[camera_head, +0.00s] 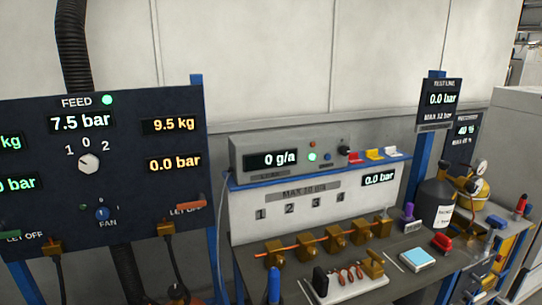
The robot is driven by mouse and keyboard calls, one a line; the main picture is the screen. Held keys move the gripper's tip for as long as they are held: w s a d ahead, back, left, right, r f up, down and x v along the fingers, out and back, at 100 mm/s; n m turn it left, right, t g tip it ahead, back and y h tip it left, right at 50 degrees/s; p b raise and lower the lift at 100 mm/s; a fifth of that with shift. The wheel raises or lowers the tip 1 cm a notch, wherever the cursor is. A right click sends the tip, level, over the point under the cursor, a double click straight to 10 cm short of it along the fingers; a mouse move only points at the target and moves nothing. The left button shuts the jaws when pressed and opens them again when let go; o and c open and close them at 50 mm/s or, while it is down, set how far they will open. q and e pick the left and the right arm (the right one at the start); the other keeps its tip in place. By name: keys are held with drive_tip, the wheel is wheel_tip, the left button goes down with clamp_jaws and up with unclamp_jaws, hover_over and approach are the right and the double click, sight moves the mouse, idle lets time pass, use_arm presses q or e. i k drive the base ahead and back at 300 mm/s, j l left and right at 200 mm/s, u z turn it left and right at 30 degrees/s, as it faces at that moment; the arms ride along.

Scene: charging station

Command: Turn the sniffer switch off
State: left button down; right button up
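A grey box (236,157) that looks like the sniffer unit stands on a blue shelf at mid-picture. Its display (273,160) reads 0, with a unit too small to read surely. A green lamp (312,157) on its front is lit, with small dark red and blue spots near it. A small black knob or switch (343,150) sits at the right end of the front; its setting is too small to tell. Neither of my grippers is in view.
A dark feed panel (40,150) with a white knob (89,163) stands at left. Below, a bench bears brass valves (337,238), a blue-white device (417,259) and a dark cylinder (434,205).

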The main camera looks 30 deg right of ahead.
sight(344, 150)
drive_tip(key=z, duration=1.55)
drive_tip(key=i, duration=0.05)
